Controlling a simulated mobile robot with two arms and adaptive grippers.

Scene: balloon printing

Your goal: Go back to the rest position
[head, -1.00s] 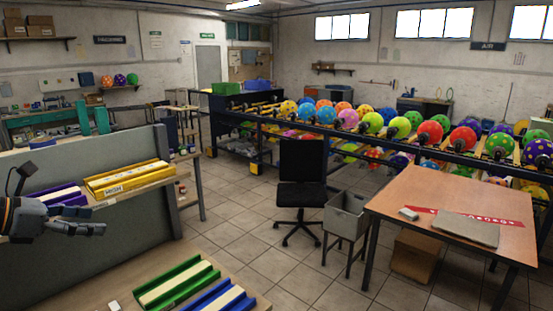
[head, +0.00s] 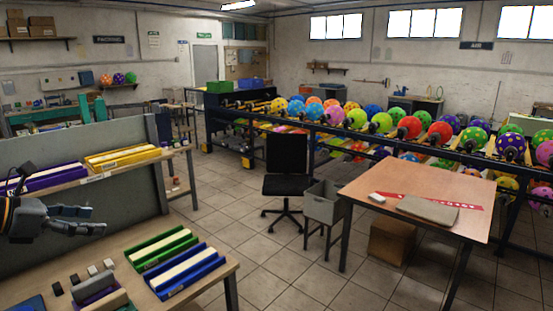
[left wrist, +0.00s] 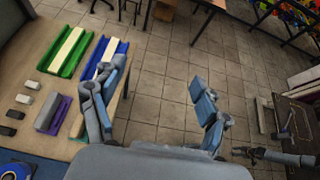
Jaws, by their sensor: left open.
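My left gripper (head: 88,219) reaches in from the left edge of the head view, above the near wooden table, with its fingers pointing right. In the left wrist view its two fingers (left wrist: 157,78) are spread apart with nothing between them, so it is open and empty. They stand over the table's edge and the tiled floor. A dark, finger-like shape (left wrist: 262,154) at the lower right of the left wrist view may be my right gripper. Its jaws are too small to judge. My right gripper does not show in the head view.
A green tray (head: 143,259) and a blue tray (head: 177,287) lie on the near table, beside several small blocks. Purple (head: 45,178) and yellow (head: 122,157) trays sit on a shelf behind.

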